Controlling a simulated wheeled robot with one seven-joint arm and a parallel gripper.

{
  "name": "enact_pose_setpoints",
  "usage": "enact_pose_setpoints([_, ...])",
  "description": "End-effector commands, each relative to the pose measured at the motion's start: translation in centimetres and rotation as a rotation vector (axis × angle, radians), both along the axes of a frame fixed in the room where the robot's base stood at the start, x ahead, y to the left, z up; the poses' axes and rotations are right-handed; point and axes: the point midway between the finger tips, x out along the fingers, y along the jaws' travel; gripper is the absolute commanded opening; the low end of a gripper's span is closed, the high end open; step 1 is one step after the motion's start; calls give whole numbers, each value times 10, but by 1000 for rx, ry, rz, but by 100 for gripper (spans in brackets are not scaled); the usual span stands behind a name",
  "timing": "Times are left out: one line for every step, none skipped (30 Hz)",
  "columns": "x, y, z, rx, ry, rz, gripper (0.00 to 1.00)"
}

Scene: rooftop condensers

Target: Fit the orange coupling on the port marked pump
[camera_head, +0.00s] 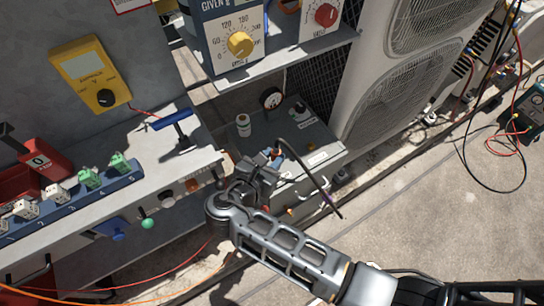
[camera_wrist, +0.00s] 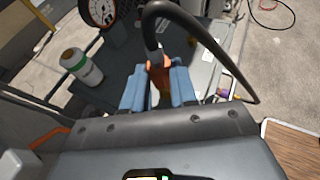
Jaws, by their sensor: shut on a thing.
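The orange coupling (camera_wrist: 158,72) is between the blue fingers of my gripper (camera_wrist: 160,90) in the wrist view, at the end of a black hose (camera_wrist: 190,22). My gripper is shut on it. In the head view my gripper (camera_head: 272,160) is over the front part of a grey shelf (camera_head: 270,128), with a little orange of the coupling (camera_head: 278,151) showing. The hose (camera_head: 318,178) arcs from it to the right and down. White labels (camera_head: 317,158) lie on the shelf, too small to read. I cannot tell which port is marked pump; my gripper hides part of the shelf.
A white bottle (camera_head: 243,125), a round gauge (camera_head: 271,98) and a small dark bottle (camera_head: 299,111) stand on the shelf. A condenser unit (camera_head: 400,80) rises at the right. A bench with a blue rack (camera_head: 120,180) is at the left. Floor at the right is mostly clear.

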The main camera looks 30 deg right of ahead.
Motion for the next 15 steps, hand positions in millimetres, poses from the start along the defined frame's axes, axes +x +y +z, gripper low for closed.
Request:
enact_pose_setpoints([0, 0, -1, 0, 0, 0, 0])
enact_pose_setpoints([0, 0, -1, 0, 0, 0, 0])
enact_pose_setpoints([0, 0, -2, 0, 0, 0, 0])
enact_pose_setpoints([0, 0, -2, 0, 0, 0, 0])
enact_pose_setpoints([0, 0, -3, 0, 0, 0, 0])
enact_pose_setpoints([0, 0, -3, 0, 0, 0, 0])
enact_pose_setpoints([0, 0, -4, 0, 0, 0, 0])
enact_pose_setpoints([0, 0, -4, 0, 0, 0, 0])
enact_pose_setpoints([0, 0, -5, 0, 0, 0, 0])
enact_pose_setpoints([0, 0, -5, 0, 0, 0, 0])
enact_pose_setpoints([0, 0, -5, 0, 0, 0, 0])
enact_pose_setpoints([0, 0, -6, 0, 0, 0, 0])
enact_pose_setpoints([0, 0, -6, 0, 0, 0, 0])
enact_pose_setpoints([0, 0, -7, 0, 0, 0, 0])
enact_pose_setpoints([0, 0, -7, 0, 0, 0, 0])
